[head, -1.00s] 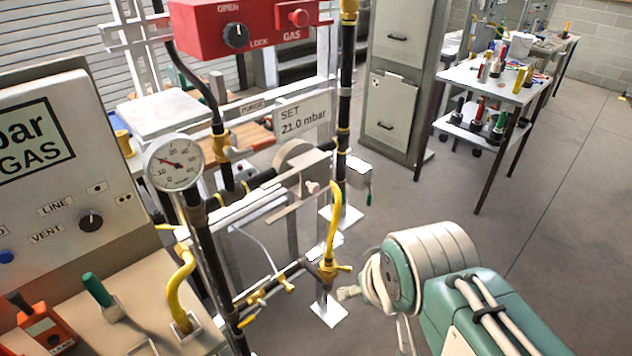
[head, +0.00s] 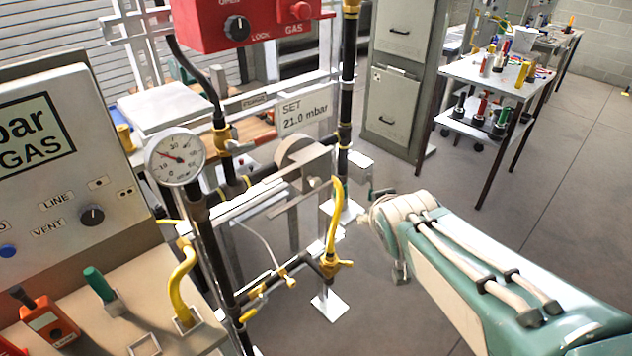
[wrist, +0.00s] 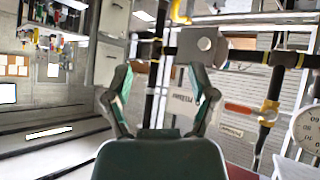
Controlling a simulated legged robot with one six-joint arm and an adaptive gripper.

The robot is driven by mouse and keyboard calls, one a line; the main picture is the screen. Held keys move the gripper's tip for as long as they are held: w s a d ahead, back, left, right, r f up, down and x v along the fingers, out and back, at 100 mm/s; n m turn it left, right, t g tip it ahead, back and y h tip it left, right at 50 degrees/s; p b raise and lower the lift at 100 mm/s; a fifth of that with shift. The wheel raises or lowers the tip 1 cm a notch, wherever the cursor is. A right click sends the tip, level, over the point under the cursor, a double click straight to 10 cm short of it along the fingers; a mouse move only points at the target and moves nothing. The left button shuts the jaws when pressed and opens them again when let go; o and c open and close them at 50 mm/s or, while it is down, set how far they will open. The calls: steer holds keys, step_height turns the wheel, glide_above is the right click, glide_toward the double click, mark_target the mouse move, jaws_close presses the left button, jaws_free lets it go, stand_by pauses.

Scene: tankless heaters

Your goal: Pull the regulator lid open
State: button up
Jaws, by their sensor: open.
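The regulator (head: 297,152) is a beige-grey round body with a flat plate, mounted on the black pipework in the middle of the head view. In the wrist view the regulator (wrist: 205,45) shows as a grey square face with a round spot, beyond my fingertips. I cannot clearly make out the lid's edge or hinge. My gripper (wrist: 160,82) is open and empty, its two green-lined fingers wide apart and not touching the regulator. In the head view my wrist is to the right of the regulator, and the fingers are mostly hidden there.
A yellow hose (head: 335,215) and brass valves stand close to the regulator. A pressure gauge (head: 175,157), a red gas box (head: 262,22) and a SET 21.0 mbar sign (head: 305,112) surround it. A cabinet (head: 393,95) stands behind.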

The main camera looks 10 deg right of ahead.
steer(key=w+d+f+n+t+y, duration=0.2)
steer(key=w+f+t, duration=0.1)
steer(key=w, duration=0.6)
steer(key=n+t+y, duration=0.3)
steer(key=n+y, duration=0.1)
steer(key=y, duration=0.5)
glide_toward(318, 183)
steer(key=x, duration=1)
steer(key=shift+w+a+f, duration=0.1)
steer(key=shift+w+a, duration=0.1)
steer(key=shift+w, duration=0.15)
jaws_close()
